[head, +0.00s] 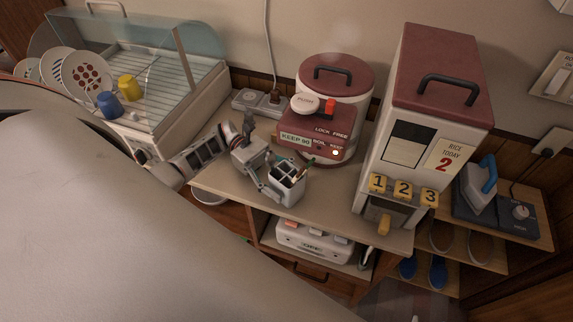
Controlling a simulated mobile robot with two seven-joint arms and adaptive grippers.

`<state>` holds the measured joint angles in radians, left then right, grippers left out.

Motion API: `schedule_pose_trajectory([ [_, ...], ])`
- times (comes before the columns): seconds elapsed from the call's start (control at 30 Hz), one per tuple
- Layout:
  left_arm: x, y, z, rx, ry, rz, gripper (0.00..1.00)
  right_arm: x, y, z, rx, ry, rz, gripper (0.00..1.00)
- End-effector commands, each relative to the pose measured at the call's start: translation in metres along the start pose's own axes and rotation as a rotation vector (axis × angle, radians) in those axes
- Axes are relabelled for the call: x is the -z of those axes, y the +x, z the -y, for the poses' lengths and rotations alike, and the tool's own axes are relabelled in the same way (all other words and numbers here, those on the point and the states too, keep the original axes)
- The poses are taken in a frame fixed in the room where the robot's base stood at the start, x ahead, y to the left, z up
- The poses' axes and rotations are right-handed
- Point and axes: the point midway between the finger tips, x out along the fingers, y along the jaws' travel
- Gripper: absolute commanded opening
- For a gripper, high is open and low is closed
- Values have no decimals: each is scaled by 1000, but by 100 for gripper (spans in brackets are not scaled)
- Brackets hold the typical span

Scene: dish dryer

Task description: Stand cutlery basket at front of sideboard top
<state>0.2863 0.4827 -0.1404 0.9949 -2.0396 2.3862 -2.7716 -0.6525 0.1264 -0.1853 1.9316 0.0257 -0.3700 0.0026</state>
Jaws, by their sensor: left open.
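The cutlery basket (287,191) is a small pale container with dark compartments and a few thin utensils sticking up. It stands upright on the sideboard top (328,205), close to the front edge. My left gripper (274,178) is open at the left side of the basket, with its fingers close to the basket's walls. I cannot tell whether they touch it. The fingers partly hide the basket's left side. My right gripper is not in view.
A tall rice dispenser (421,120) stands to the right. A dish dryer (160,118) with plates and cups is at the left. Bare top lies between basket and dispenser.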

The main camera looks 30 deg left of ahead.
Motion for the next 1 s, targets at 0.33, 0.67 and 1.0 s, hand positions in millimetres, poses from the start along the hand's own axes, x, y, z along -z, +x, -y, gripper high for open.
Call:
schedule_pose_trajectory([
  [0.33,3,-27,0,-1,-2,-4,62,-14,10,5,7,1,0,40],
  [0.67,1,-67,0,0,-2,-1,62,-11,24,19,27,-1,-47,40],
  [1.0,-3,-75,0,0,-1,1,62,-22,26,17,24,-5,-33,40],
])
